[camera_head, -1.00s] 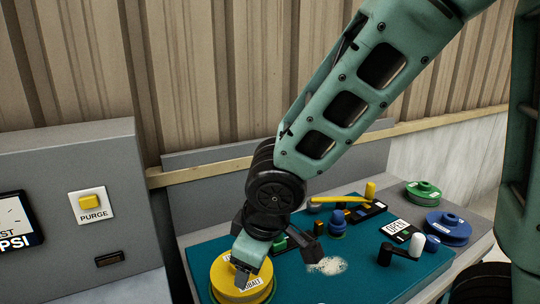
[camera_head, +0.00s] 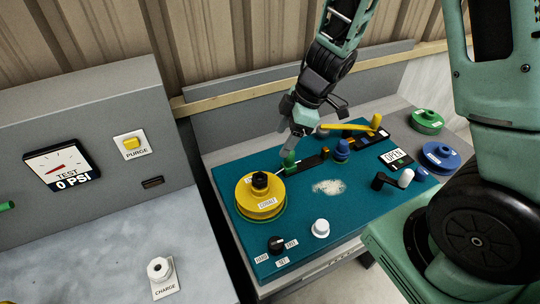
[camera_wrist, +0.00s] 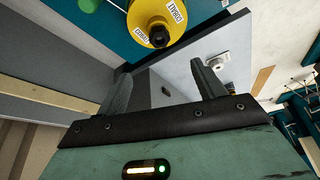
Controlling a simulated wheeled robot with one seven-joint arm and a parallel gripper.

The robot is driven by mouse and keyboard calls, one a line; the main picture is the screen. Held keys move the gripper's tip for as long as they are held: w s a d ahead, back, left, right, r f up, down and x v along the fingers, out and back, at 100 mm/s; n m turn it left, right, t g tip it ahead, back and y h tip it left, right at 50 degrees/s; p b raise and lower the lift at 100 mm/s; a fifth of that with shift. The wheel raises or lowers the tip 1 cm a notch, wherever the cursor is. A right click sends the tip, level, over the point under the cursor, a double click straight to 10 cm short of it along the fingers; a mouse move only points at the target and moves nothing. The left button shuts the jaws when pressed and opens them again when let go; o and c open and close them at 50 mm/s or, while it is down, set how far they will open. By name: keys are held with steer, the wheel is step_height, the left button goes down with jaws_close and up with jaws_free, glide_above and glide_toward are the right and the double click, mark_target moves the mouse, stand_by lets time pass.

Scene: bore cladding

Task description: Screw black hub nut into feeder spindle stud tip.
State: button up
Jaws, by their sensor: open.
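The black hub nut (camera_head: 260,180) sits at the centre of the top of the yellow COBALT spool (camera_head: 252,202). It also shows in the wrist view (camera_wrist: 158,37), on the spool's hub. The feeder spindle's stud tip is not visible; the nut covers the spool's centre, and I cannot tell how far it is threaded. My gripper (camera_head: 290,152) is behind and to the right of the spool, apart from the nut, close to a green knob (camera_head: 290,163). In the wrist view its two fingers (camera_wrist: 161,70) are spread with nothing between them.
The teal panel carries a blue knob (camera_head: 342,149), a yellow lever (camera_head: 350,126), a black crank with a white handle (camera_head: 404,178), a white knob (camera_head: 320,228) and a black selector (camera_head: 276,244). Green (camera_head: 427,120) and blue (camera_head: 438,156) spools stand at right.

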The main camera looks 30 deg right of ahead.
mark_target(262, 175)
steer(key=b+x, duration=0.6)
steer(key=x, duration=0.9)
steer(key=shift+f, duration=0.4)
steer(key=c, duration=1.1)
steer(key=shift+a+f+m+b, duration=0.1)
steer(key=shift+m+b, duration=0.3)
steer(key=shift+m, duration=0.5)
steer(key=shift+t, duration=0.3)
